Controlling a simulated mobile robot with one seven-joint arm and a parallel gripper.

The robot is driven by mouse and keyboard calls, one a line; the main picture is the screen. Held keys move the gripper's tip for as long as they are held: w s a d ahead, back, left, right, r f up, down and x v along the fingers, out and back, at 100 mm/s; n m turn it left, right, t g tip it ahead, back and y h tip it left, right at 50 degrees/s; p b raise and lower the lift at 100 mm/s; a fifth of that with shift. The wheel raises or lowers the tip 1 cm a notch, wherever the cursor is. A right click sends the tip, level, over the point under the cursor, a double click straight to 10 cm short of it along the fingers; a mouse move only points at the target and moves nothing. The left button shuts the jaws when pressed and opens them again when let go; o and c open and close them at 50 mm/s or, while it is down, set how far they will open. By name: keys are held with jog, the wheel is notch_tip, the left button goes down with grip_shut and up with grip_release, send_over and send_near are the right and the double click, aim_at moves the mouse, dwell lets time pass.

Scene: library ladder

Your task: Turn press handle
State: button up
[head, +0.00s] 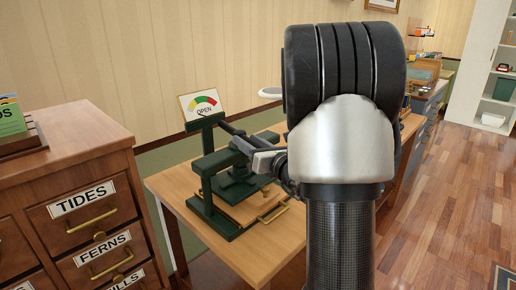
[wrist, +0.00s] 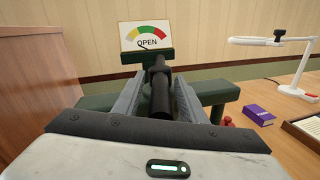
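The dark green press (head: 212,178) stands on a wooden table, with a gauge sign reading OPEN (head: 203,104) above it. The sign also shows in the wrist view (wrist: 147,36). The press handle (head: 231,130) is a dark bar at the top of the press. In the wrist view the black bar (wrist: 161,92) runs between the two grey fingers of my gripper (wrist: 160,88). The fingers look apart, with narrow gaps beside the bar. In the head view my arm hides part of my gripper (head: 258,150) and the handle's near end.
The wooden table (head: 262,250) has a white lamp (wrist: 285,45), a purple box (wrist: 258,115) and a tray (wrist: 305,130) to the right of the press. A drawer cabinet (head: 85,150) stands close on the left. The floor at right is clear.

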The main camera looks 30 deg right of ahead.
jog(key=s+d+p, duration=0.1)
jog(key=s+d, duration=0.1)
jog(key=s, duration=1.5)
jog(key=shift+d, duration=0.25)
